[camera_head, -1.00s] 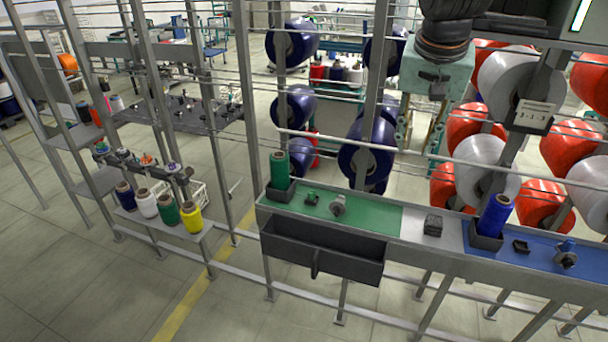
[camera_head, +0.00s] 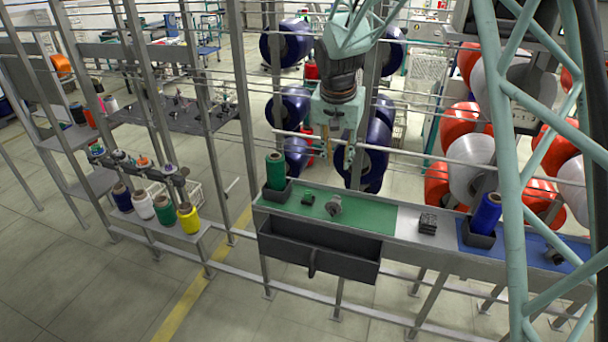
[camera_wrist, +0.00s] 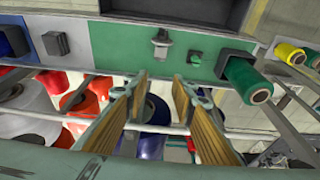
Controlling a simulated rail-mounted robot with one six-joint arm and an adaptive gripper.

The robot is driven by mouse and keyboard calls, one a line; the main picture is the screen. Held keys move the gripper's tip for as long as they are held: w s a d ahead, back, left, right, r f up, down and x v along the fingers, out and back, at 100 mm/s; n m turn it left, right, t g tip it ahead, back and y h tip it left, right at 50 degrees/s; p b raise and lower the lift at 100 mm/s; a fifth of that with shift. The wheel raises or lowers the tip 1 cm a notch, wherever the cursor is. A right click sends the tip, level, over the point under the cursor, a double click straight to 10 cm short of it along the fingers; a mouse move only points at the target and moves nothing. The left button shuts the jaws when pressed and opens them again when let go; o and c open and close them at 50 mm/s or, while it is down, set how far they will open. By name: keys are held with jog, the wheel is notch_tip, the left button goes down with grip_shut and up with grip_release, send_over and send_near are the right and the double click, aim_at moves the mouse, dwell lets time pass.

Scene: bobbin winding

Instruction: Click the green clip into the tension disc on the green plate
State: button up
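The green plate (camera_head: 358,224) lies on the left part of the long shelf. The green clip (camera_head: 308,199) is a small dark green block on it, near the green spool. The tension disc (camera_head: 333,206) is a grey metal piece on the plate, right of the clip and apart from it. In the wrist view the clip (camera_wrist: 196,57) and the disc (camera_wrist: 160,42) both show beyond the fingertips. My gripper (camera_head: 338,158) hangs above and behind the plate, pointing down. In the wrist view its fingers (camera_wrist: 159,82) are spread apart with nothing between them.
A green spool (camera_head: 276,170) stands in a dark holder at the plate's left end. A dark ridged block (camera_head: 428,223) sits right of the plate. A blue spool (camera_head: 487,212) stands farther right. Thin horizontal rails and a post (camera_head: 368,110) are close to my gripper.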

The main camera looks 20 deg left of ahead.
send_near(308, 193)
jog(key=shift+w+a+p, duration=0.15)
jog(key=shift+w+p, duration=0.1)
jog(key=shift+p, duration=0.15)
jog(key=shift+f, duration=0.25)
jog(key=shift+b+x, duration=0.5)
jog(key=shift+x, duration=1.8)
jog(key=shift+b+x, duration=1.25)
jog(key=shift+x, duration=0.7)
jog(key=shift+c, duration=0.7)
jog(key=c, duration=0.5)
jog(key=shift+r, duration=0.15)
